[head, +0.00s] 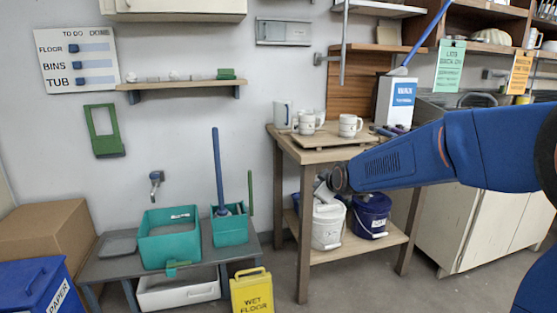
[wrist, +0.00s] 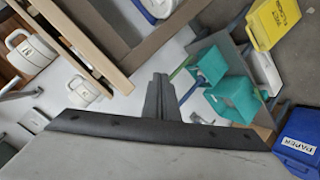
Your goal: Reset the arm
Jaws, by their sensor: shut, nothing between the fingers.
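My blue arm reaches in from the right in the head view, across the front of the wooden table (head: 313,157). My gripper shows in the wrist view (wrist: 158,82) as two dark fingers pressed together, with nothing between them. In the head view the arm's end is near the table's left front leg, above the lower shelf; the fingers are hard to make out there. A white bucket (head: 327,228) and a dark blue bucket (head: 371,218) stand on that shelf, just below the arm. The arm's end partly covers the white bucket's top.
White mugs (head: 350,125) stand on the tabletop. A low grey bench (head: 115,270) with teal tubs (head: 169,240) is at left. A yellow wet-floor sign (head: 252,292) stands in front. A blue paper bin (head: 38,285) and cardboard box (head: 45,228) are far left.

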